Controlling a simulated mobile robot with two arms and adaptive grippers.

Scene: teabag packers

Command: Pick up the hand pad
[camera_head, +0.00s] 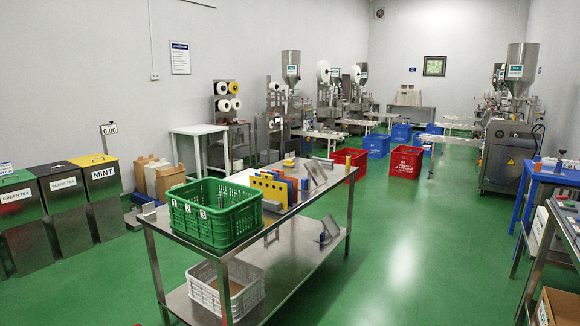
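I cannot pick out the hand pad with certainty. Several small items lie on the steel table (290,225). Upright yellow (268,189), orange and blue panels stand in a row right of the crate. A tilted grey panel (316,172) stands at the right end. Neither of my grippers is in view.
A green crate (215,232) stands on the table and a white basket (226,304) on its lower shelf. Labelled bins (100,205) line the left wall. Red (404,162) and blue crates and packing machines stand behind. Green floor (410,240) is open right of the table.

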